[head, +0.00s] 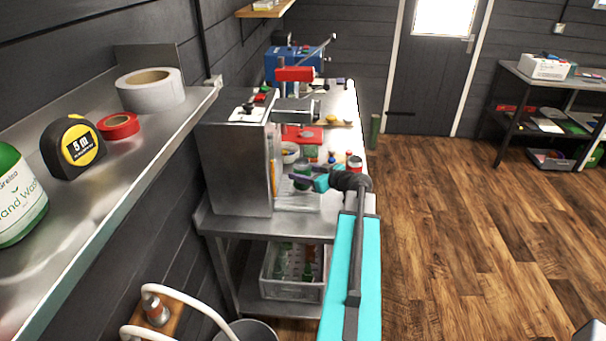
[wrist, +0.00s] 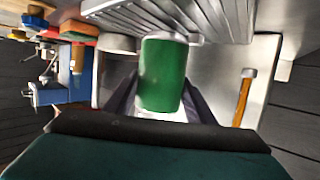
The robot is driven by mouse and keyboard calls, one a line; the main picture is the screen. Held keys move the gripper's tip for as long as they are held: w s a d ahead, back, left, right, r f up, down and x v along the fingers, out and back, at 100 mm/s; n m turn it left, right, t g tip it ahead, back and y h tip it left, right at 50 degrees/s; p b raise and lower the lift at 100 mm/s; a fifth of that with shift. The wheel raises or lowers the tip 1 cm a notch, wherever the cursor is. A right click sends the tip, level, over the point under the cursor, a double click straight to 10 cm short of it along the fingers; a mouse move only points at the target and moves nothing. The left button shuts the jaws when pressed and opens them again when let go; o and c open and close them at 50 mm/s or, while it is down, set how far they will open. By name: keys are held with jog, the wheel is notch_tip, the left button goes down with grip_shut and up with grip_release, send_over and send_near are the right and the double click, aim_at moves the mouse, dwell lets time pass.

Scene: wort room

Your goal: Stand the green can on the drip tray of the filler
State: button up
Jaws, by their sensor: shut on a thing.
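The green can (head: 302,168) is held between the fingers of my gripper (head: 305,181), which is shut on it. In the wrist view the green can (wrist: 163,75) fills the middle, with a dark finger on each side. The filler (head: 236,168) is a steel box on the bench at the left. Its drip tray (head: 303,201) shows below and in front of the can. In the wrist view the ribbed tray (wrist: 215,18) is at the top edge. The can looks about upright; whether its base touches the tray I cannot tell.
Behind the filler on the bench are a white bowl (head: 289,152), a red-topped can (head: 354,163) and a blue machine (head: 290,65). A crate of bottles (head: 292,275) sits on the lower shelf. A steel shelf (head: 150,165) runs along the left.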

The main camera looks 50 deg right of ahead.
jog(key=shift+f+b, duration=0.4)
jog(key=shift+b, duration=0.25)
jog(key=o, duration=0.9)
jog(key=shift+r, duration=0.1)
jog(key=shift+r+p, duration=0.5)
jog(key=shift+p, duration=0.55)
jog(key=b+v, duration=0.4)
jog(key=v, duration=0.8)
jog(key=shift+b, duration=0.4)
jog(key=shift+f, duration=0.1)
